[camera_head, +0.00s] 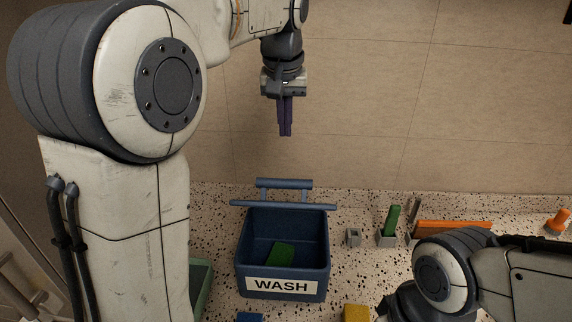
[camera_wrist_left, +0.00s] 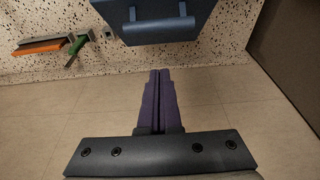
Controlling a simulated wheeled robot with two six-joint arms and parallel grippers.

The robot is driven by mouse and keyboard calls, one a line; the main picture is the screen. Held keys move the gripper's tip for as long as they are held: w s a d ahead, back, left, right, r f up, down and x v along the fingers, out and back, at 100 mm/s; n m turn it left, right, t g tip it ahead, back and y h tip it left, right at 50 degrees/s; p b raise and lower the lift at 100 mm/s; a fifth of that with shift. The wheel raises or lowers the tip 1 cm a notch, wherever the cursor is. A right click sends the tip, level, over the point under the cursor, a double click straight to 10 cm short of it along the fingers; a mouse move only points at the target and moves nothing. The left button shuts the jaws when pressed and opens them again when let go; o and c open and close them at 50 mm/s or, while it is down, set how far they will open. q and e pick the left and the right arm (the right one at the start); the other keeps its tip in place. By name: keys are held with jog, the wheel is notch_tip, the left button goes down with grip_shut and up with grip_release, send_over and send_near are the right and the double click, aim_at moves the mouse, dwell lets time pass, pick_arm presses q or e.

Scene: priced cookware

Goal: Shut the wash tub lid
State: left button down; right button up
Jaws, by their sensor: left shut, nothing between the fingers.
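The blue wash tub (camera_head: 243,268) stands on the speckled counter, with a white WASH label on its front. Its inside is open to view, and a green piece (camera_head: 281,254) lies in it. The blue lid (camera_head: 283,206) stands raised at the tub's back edge, seen nearly edge-on, with a bar handle (camera_head: 284,184) on its far side. In the left wrist view the lid (camera_wrist_left: 190,10) shows its flat face and handle. My left gripper (camera_head: 285,134), with purple fingers, is shut and empty behind and above the lid, apart from it. My right gripper is not visible.
Right of the tub are a small grey holder (camera_head: 353,237), a green block in a grey stand (camera_head: 388,239), an orange bar (camera_head: 452,227) and an orange brush-like item (camera_head: 556,222). A yellow block (camera_head: 355,312) is in front. My right arm covers the lower right. Bare wall lies behind.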

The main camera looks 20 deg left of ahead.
pick_arm(q)
jog(key=x, duration=0.3)
jog(key=s+p+x, duration=0.1)
jog(key=x, duration=0.4)
jog(key=shift+s+d+f+p, duration=0.2)
jog(key=shift+s+f+p, duration=0.15)
jog(key=shift+f, duration=0.2)
jog(key=shift+s+d+f, duration=0.15)
jog(key=shift+s+f, duration=0.15)
jog(key=shift+f, duration=0.35)
jog(key=shift+f, duration=0.1)
